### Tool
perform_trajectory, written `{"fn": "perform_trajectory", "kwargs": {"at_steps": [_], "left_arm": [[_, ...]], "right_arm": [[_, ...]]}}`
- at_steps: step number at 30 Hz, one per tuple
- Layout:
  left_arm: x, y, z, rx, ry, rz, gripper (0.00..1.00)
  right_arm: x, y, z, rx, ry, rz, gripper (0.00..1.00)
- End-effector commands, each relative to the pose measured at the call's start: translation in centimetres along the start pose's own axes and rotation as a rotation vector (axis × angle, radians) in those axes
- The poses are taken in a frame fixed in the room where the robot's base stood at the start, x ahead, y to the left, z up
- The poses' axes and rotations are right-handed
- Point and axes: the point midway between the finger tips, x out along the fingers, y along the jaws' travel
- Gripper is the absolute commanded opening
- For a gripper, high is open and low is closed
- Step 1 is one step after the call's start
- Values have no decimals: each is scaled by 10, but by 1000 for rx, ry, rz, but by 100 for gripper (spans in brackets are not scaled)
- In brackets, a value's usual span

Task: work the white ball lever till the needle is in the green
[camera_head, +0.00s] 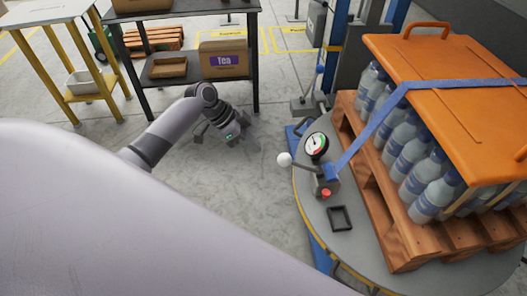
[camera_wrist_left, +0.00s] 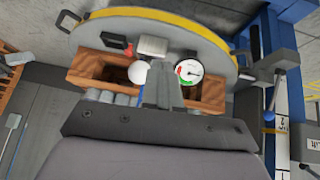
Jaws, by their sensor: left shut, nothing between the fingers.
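The white ball (camera_head: 284,159) is on the end of a lever that juts left from a small grey housing at the edge of the round platform. The round gauge (camera_head: 316,146) stands just behind the lever, with a white face and green and red marks; its needle is too small to read surely. My left gripper (camera_head: 238,139) is left of the ball, apart from it. In the left wrist view my left gripper (camera_wrist_left: 166,85) is shut and empty, with the white ball (camera_wrist_left: 138,72) to its left and the gauge (camera_wrist_left: 188,72) to its right. My right gripper is not in view.
The round platform (camera_head: 312,222) holds a red button (camera_head: 326,192), a small black tray (camera_head: 341,218) and a wooden pallet (camera_head: 378,210) of strapped bottles under an orange cover (camera_head: 450,90). A dark shelf (camera_head: 195,77) stands behind my arm. The floor left of the ball is clear.

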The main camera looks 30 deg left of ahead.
Motion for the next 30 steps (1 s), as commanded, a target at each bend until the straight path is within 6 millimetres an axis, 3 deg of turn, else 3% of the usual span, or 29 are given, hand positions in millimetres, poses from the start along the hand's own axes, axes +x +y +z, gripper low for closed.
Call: {"fn": "perform_trajectory", "kwargs": {"at_steps": [7,30], "left_arm": [[-24,0,2,0,-1,1,0],[-26,0,2,1,0,1,0]], "right_arm": [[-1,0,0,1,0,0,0],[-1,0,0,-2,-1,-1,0]]}}
